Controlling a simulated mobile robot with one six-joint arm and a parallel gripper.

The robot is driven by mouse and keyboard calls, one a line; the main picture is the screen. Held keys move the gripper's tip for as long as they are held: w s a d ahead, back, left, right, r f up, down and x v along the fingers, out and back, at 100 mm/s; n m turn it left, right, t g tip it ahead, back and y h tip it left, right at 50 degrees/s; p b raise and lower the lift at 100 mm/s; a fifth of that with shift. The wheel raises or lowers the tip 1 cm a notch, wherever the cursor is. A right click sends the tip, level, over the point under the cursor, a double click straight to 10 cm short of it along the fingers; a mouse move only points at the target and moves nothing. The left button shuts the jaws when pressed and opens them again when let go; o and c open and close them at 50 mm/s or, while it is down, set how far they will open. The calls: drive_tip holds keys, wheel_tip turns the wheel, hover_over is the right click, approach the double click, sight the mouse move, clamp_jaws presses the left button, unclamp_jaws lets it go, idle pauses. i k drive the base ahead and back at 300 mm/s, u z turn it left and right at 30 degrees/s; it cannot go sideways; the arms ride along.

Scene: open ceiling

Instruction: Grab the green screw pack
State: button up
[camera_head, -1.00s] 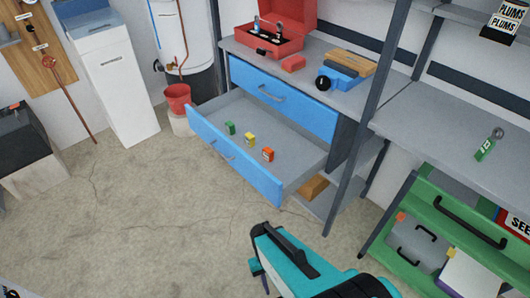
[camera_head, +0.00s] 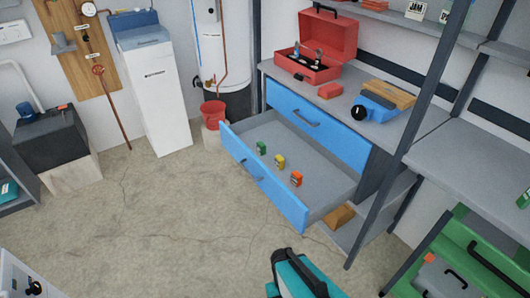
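The green screw pack (camera_head: 262,148) is a small upright box inside the open lower blue drawer (camera_head: 277,198), toward the drawer's left end. A yellow pack (camera_head: 280,161) and an orange pack (camera_head: 297,179) stand in a row to its right and nearer the camera. My teal and black arm (camera_head: 300,275) shows at the bottom edge, well apart from the drawer. My gripper's fingers cannot be made out, so whether it is open or shut does not show.
A red bucket (camera_head: 212,114) stands beside the drawer's far left end. A red toolbox (camera_head: 318,48) sits on the workbench above. A grey post (camera_head: 420,100) rises right of the drawer. A green cabinet (camera_head: 470,240) is at lower right. The floor (camera_head: 160,225) at left is clear.

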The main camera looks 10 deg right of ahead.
sight(261, 147)
drive_tip(key=z, duration=0.15)
drive_tip(key=k, duration=0.5)
drive_tip(key=u, duration=1)
drive_tip(key=i, duration=0.75)
